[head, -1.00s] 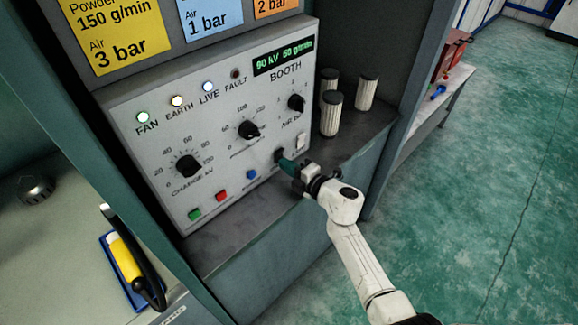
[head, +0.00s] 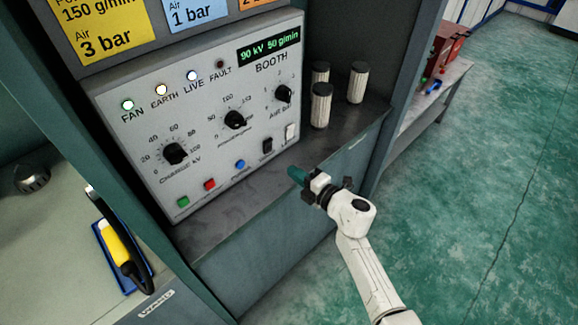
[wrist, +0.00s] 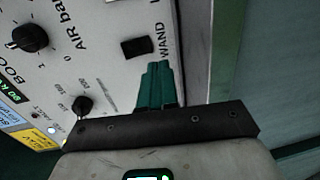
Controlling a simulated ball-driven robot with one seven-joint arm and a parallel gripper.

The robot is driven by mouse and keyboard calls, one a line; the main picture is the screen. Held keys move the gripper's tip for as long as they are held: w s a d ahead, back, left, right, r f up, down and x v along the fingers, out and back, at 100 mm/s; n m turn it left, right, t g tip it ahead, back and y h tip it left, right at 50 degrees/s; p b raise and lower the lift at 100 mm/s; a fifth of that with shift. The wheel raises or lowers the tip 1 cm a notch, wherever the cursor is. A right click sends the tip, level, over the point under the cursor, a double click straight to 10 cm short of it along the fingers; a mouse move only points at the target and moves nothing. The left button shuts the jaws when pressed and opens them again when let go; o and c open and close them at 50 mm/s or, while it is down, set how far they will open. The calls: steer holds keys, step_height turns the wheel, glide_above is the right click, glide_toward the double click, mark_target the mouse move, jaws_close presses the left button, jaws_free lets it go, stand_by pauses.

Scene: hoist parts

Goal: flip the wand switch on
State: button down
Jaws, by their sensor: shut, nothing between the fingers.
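The wand switch (head: 267,146) is a small black rocker low on the right of the grey control panel. In the wrist view the black rocker (wrist: 137,47) has the label WAND beside it. Which way it is tipped is too small to tell. My gripper (head: 297,174) is in front of the panel's lower right, apart from it. Its green fingertips (wrist: 155,85) are together with nothing between them, and they point towards the panel near the WAND label.
Knobs and green, red and blue buttons (head: 240,164) are to the left. FAN, EARTH and LIVE lamps glow; FAULT (head: 220,64) is dark. White ribbed cylinders (head: 321,105) stand on the shelf. A yellow-and-black tool (head: 115,245) lies lower left.

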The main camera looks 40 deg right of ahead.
steer(key=s, duration=0.5)
steer(key=shift+s+d+f, duration=0.1)
steer(key=shift+s+f, duration=0.2)
steer(key=shift+f, duration=0.1)
steer(key=s+d+r+m+g+h, duration=0.45)
steer(key=s+d+m+h, duration=0.35)
steer(key=m, duration=0.6)
steer(key=s+a+f+m+g+y, duration=0.2)
steer(key=s+a+g, duration=0.3)
steer(key=s+a, duration=0.3)
steer(key=s+a+f+m+g+y, duration=0.2)
steer(key=s+a+f+g+y, duration=0.3)
steer(key=s+a, duration=0.3)
steer(key=shift+s+a+m+g, duration=0.35)
steer(key=shift+a+g, duration=0.2)
steer(key=shift+a, duration=0.6)
